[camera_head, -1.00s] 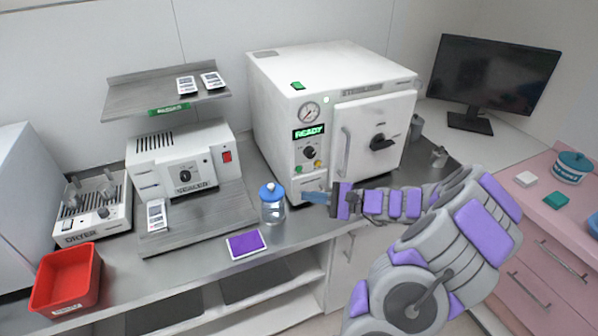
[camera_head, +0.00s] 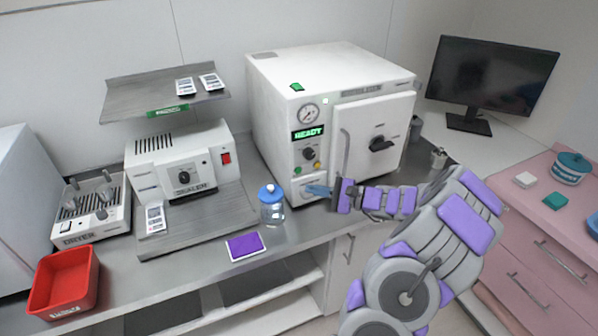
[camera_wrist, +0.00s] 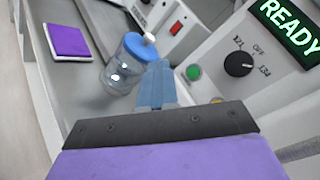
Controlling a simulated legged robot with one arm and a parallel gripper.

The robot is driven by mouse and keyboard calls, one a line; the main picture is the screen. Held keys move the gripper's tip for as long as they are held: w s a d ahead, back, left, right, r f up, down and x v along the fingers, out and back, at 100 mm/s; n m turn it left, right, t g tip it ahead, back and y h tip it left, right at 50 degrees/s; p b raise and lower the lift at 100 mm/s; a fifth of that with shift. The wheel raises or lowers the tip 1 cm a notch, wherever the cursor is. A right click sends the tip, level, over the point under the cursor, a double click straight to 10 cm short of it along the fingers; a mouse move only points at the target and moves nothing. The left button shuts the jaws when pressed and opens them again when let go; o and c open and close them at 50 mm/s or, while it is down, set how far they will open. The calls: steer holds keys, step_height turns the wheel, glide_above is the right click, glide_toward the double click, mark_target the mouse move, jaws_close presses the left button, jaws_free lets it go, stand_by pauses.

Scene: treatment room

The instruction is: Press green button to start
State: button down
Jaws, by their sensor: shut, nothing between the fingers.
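The sterilizer (camera_head: 272,108) is a white box with a lit READY display, a gauge, a black dial and a closed door. In the wrist view the round green button (camera_wrist: 193,72) is just right of my fingertips, with a visible gap in the picture. My gripper (camera_head: 312,189) has its blue fingers shut and empty, in front of the lower panel and below the button.
A clear jar with a blue lid (camera_head: 271,205) stands close left of my gripper. A purple pad (camera_head: 247,247) lies near the counter edge. The sealer (camera_head: 180,165), a shelf and a red bin (camera_head: 63,280) are further left. A monitor (camera_head: 493,75) is at right.

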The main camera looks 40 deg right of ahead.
mark_target(298, 171)
steer(key=shift+w+d+p, duration=0.2)
steer(key=shift+w, duration=0.65)
steer(key=shift+w+d+p, duration=0.15)
steer(key=shift+w+d, duration=0.1)
steer(key=shift+w, duration=0.6)
steer(key=shift+w+d+p, duration=0.2)
steer(key=shift+w, duration=0.65)
steer(key=shift+w+r, duration=0.1)
steer(key=shift+w, duration=0.1)
steer(key=shift+w, duration=0.2)
steer(key=shift+w+d+r+p, duration=0.1)
steer(key=shift+w+p, duration=0.25)
steer(key=shift+w, duration=0.1)
stand_by(0.7)
steer(key=shift+s, duration=0.9)
